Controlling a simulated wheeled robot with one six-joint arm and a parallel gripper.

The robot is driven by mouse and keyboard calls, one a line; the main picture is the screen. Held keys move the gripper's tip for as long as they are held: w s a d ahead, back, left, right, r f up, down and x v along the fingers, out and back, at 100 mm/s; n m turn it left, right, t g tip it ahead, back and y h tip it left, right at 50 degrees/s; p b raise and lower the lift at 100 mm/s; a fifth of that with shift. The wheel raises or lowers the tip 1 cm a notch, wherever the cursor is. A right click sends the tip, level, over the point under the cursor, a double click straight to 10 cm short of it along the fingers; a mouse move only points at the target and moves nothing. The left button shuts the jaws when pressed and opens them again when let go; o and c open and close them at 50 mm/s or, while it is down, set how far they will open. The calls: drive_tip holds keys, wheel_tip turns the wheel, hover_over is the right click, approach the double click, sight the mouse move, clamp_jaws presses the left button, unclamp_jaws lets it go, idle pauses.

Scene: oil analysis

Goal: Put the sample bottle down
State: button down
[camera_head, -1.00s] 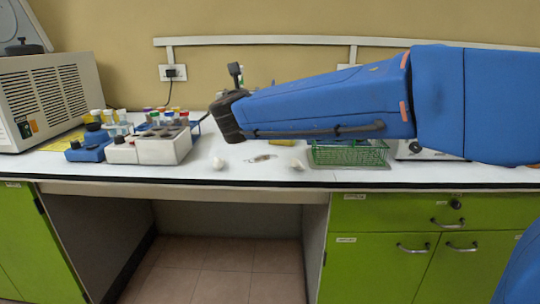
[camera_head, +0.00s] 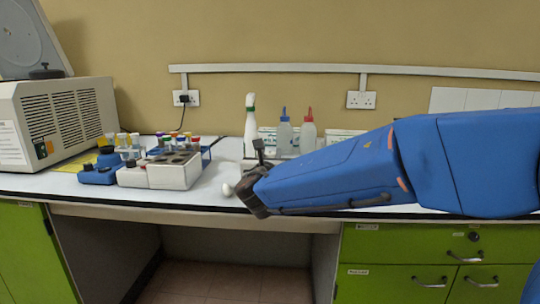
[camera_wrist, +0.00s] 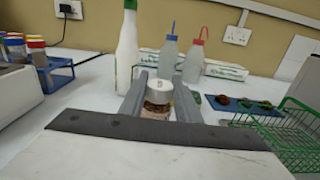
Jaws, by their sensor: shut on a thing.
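The sample bottle (camera_wrist: 159,95) shows in the wrist view as a small bottle with a white cap and brown contents. It sits between the two grey fingers of my gripper (camera_wrist: 159,99), which is shut on it. The bottle looks upright over the white bench top (camera_wrist: 88,92). Its base is hidden, so I cannot tell whether it touches the bench.
A tall white bottle with green (camera_wrist: 127,50) stands just behind. Two squeeze bottles, blue-tipped (camera_wrist: 168,57) and red-tipped (camera_wrist: 194,60), stand further back. A green wire basket (camera_wrist: 292,135) is at right, a blue tray (camera_wrist: 240,108) behind it. A tube rack (camera_wrist: 52,72) is at left.

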drive_tip(key=shift+f, duration=0.1)
drive_tip(key=c, duration=1.3)
unclamp_jaws()
drive_tip(key=shift+c, duration=0.2)
